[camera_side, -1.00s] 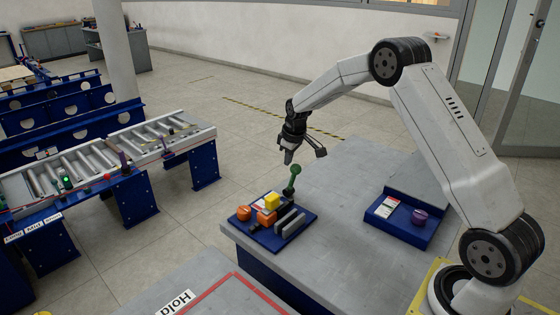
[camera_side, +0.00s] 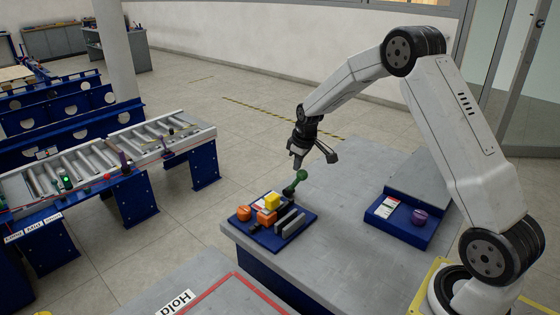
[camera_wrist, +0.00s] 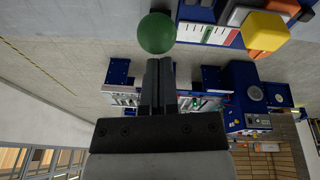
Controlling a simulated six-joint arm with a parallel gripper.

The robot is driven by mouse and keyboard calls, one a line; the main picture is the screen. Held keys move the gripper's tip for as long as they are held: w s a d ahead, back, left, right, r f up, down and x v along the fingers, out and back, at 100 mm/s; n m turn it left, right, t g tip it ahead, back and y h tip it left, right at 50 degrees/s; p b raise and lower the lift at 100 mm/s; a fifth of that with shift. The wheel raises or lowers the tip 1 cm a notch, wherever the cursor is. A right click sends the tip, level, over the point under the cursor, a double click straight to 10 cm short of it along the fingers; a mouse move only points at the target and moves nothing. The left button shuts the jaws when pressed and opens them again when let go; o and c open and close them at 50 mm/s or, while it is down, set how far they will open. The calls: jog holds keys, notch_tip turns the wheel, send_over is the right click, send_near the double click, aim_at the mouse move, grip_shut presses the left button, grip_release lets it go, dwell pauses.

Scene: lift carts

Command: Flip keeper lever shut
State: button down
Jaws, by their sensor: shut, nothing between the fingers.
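The keeper lever has a dark arm and a green ball knob (camera_side: 300,175). It stands at the back right of a blue fixture plate (camera_side: 262,240) and leans to the right. My gripper (camera_side: 298,164) is shut and empty, pointing down just above the knob. In the wrist view the green knob (camera_wrist: 156,33) is right beyond the shut fingertips (camera_wrist: 158,60); whether they touch cannot be told. The fixture also carries a yellow block (camera_side: 272,201), orange parts (camera_side: 266,217) and grey rails (camera_side: 290,222).
The fixture sits at the front left edge of a grey table (camera_side: 345,255). A roller conveyor (camera_side: 100,165) is at the left.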

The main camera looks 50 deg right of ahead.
jog(key=shift+s+f, duration=0.15)
jog(key=shift+f, duration=0.05)
jog(key=w+v, duration=0.1)
jog(key=v, duration=1.1)
jog(key=shift+a, duration=0.3)
jog(key=shift+w, duration=0.15)
jog(key=s+a+f+m, duration=0.1)
jog(key=s+a+f, duration=0.3)
jog(key=s+a, duration=0.4)
jog(key=s+a+f+m, duration=0.1)
jog(key=s+a+f, duration=0.3)
jog(key=s+a, duration=0.4)
jog(key=s, duration=0.5)
jog(key=shift+s+a+f+y, duration=0.2)
jog(key=shift+a+f+y, duration=0.05)
jog(key=shift+a+y, duration=0.1)
